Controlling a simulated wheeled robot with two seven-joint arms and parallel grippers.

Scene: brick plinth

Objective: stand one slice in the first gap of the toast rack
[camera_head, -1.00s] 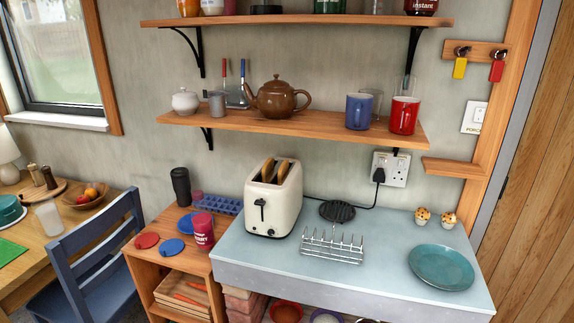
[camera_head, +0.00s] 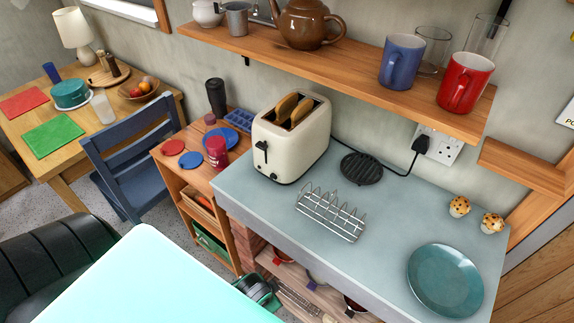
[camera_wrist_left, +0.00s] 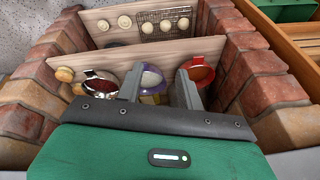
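Two slices of toast (camera_head: 293,108) stand in the slots of the cream toaster (camera_head: 290,140), their tops showing above it. The wire toast rack (camera_head: 331,213) stands on the pale blue worktop (camera_head: 385,200), in front and to the right of the toaster. Its gaps look empty. In the left wrist view my left gripper (camera_wrist_left: 158,85) is open, with nothing between its fingers. It faces the shelves inside the brick plinth, below the worktop and away from toast and rack. My right gripper is not in view.
A teal plate (camera_head: 445,280), two muffins (camera_head: 475,215) and a black round trivet (camera_head: 361,168) are on the worktop. A shelf (camera_head: 340,75) with mugs and teapot overhangs its back. Bowls (camera_wrist_left: 202,72) stand inside the plinth. Worktop between rack and plate is clear.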

